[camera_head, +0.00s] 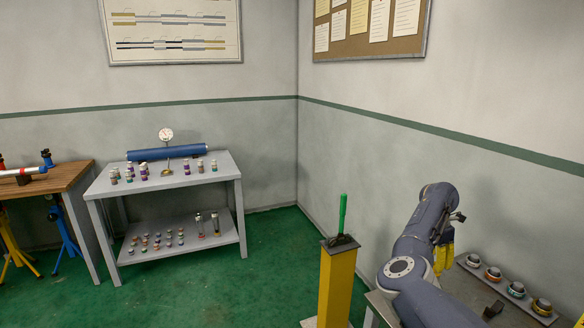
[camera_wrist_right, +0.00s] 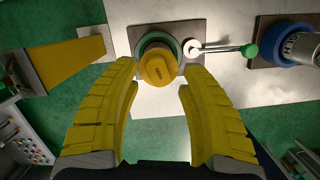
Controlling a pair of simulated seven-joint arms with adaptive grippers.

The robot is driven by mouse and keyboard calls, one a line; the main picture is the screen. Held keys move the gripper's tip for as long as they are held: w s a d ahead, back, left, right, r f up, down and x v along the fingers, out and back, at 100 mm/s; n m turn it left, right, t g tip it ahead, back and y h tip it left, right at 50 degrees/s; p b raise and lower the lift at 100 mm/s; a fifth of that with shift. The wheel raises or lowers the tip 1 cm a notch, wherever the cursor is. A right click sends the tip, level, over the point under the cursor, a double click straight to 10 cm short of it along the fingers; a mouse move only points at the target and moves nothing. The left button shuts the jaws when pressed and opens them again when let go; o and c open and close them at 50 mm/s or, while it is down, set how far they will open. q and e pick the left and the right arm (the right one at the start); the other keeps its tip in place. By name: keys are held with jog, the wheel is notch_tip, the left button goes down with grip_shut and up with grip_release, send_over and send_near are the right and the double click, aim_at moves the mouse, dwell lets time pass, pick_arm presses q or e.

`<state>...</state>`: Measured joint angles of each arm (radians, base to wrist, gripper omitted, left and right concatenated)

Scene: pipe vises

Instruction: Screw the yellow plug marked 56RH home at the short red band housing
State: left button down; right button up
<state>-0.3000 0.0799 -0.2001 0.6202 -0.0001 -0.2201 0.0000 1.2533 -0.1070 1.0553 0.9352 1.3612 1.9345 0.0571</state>
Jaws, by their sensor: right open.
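A round yellow plug (camera_wrist_right: 158,70) with small dark marking that I cannot read shows in the right wrist view. It sits in or over a green-banded round housing (camera_wrist_right: 144,42) on a grey plate. My right gripper (camera_wrist_right: 159,76) is open, its yellow fingers on either side of the plug with gaps between. In the head view the right gripper (camera_head: 443,257) is partly hidden behind my arm, and the plug cannot be made out. I cannot tell which housing is the short red band one. My left gripper is not in view.
A white lever with a green knob (camera_wrist_right: 249,50) lies beside the housing; a blue-banded housing (camera_wrist_right: 285,48) stands farther right. A yellow post (camera_head: 338,280) stands left of my arm. Several round pieces sit on a strip (camera_head: 481,276) at right. A grey table (camera_head: 213,174) stands far left.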

jog(key=n+t, duration=0.1)
jog(key=n, duration=0.4)
jog(key=n+y, duration=0.1)
jog(key=n, duration=0.4)
jog(key=shift+d+n+t, duration=0.15)
jog(key=shift+n+t, duration=0.15)
jog(key=shift+n, duration=0.1)
jog(key=n+y, duration=0.1)
jog(key=n, duration=0.5)
jog(key=n+y, duration=0.1)
jog(key=n, duration=0.4)
jog(key=shift+f, duration=0.1)
jog(key=shift+f, duration=1)
